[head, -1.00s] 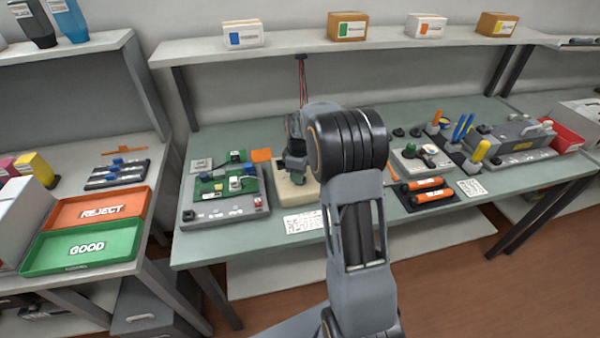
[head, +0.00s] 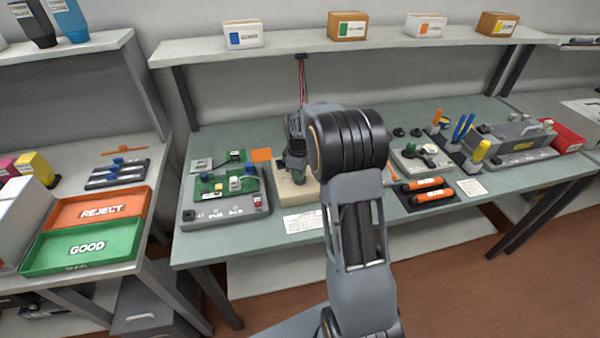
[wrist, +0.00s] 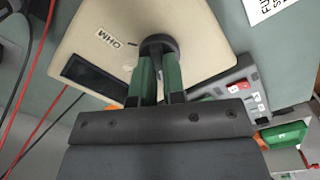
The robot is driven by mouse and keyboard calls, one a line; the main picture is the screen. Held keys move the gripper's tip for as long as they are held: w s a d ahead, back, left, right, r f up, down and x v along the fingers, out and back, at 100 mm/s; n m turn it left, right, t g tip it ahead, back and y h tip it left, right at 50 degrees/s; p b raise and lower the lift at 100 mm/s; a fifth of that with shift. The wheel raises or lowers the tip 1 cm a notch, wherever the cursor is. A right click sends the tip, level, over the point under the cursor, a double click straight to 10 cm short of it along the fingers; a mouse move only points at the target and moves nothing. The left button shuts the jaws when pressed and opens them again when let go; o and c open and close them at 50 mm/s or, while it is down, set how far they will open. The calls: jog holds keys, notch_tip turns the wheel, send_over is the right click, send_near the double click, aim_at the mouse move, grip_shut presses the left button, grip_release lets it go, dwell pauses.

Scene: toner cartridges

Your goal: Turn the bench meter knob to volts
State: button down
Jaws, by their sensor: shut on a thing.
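The bench meter (wrist: 200,30) is a cream box with a dark display (wrist: 93,75) and an "OHM" label, seen close in the wrist view. In the head view the meter (head: 295,194) stands on the green bench, partly hidden behind my arm. Its round dark knob (wrist: 157,42) sits between the fingertips of my gripper (wrist: 158,62). The green-padded fingers are shut on the knob. A small mark shows on the meter's face beside the knob, near the label. No volts label is visible. In the head view my gripper (head: 296,172) is over the meter.
A grey test fixture with a green circuit board (head: 226,186) stands just left of the meter. Red leads (head: 302,85) hang behind it, and red and black leads run beside it in the wrist view. Orange cylinders (head: 428,190) lie to the right. A shelf (head: 380,40) spans above.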

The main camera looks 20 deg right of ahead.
jog(key=m, duration=1.1)
jog(key=shift+d, duration=0.15)
jog(key=shift+m, duration=0.4)
dwell(0.4)
jog(key=c, duration=1.2)
grip_release()
jog(key=shift+r, duration=0.1)
notch_tip(320, 180, up, 14)
